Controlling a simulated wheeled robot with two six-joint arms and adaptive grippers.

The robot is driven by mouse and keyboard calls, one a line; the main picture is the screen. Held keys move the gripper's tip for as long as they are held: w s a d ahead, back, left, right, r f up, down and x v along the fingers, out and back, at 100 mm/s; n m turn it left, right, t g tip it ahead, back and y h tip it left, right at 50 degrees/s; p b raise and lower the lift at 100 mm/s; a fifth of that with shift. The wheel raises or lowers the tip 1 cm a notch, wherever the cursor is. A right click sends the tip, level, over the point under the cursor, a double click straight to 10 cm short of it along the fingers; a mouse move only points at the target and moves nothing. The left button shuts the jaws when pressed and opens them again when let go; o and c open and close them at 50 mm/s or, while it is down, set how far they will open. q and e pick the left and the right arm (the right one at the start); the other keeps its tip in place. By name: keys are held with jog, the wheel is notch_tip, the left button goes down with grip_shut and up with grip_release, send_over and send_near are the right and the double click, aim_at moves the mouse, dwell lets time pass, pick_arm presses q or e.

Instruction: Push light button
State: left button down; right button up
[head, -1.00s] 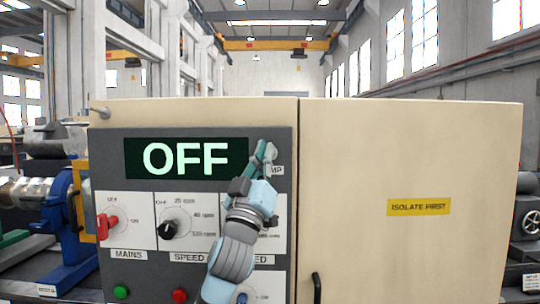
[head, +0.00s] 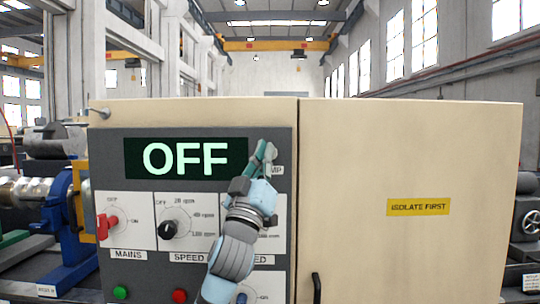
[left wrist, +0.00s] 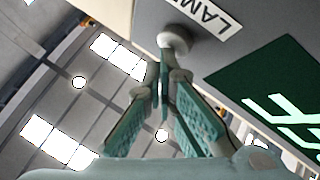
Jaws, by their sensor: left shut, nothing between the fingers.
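The light button is a round pale knob (left wrist: 174,42) beside the LAMP label (left wrist: 215,15) in the left wrist view. In the head view, the label (head: 277,169) is partly covered by my gripper, and the button is mostly hidden. My left gripper (head: 262,150) is shut and empty at the panel's upper right, by the right end of the display. In the left wrist view, its fingertips (left wrist: 164,66) overlap the button's edge; I cannot tell whether they touch it. My right gripper is not in view.
The display (head: 185,158) reads OFF. Below it are a red mains switch (head: 104,226), a black speed dial (head: 169,229), a green button (head: 121,292) and a red button (head: 180,295). A cabinet door (head: 410,250) with a yellow label (head: 418,207) stands at right.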

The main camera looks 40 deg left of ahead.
pick_arm(q)
jog(key=shift+w+a, duration=0.15)
jog(key=shift+w, duration=0.05)
jog(key=shift+s+d+f+b, duration=0.1)
jog(key=shift+s+d+b, duration=0.1)
jog(key=shift+s+b, duration=0.1)
dwell(0.3)
jog(key=s+d, duration=0.3)
jog(key=s, duration=0.1)
jog(key=shift+s+d, duration=0.35)
jog(key=shift+s, duration=0.05)
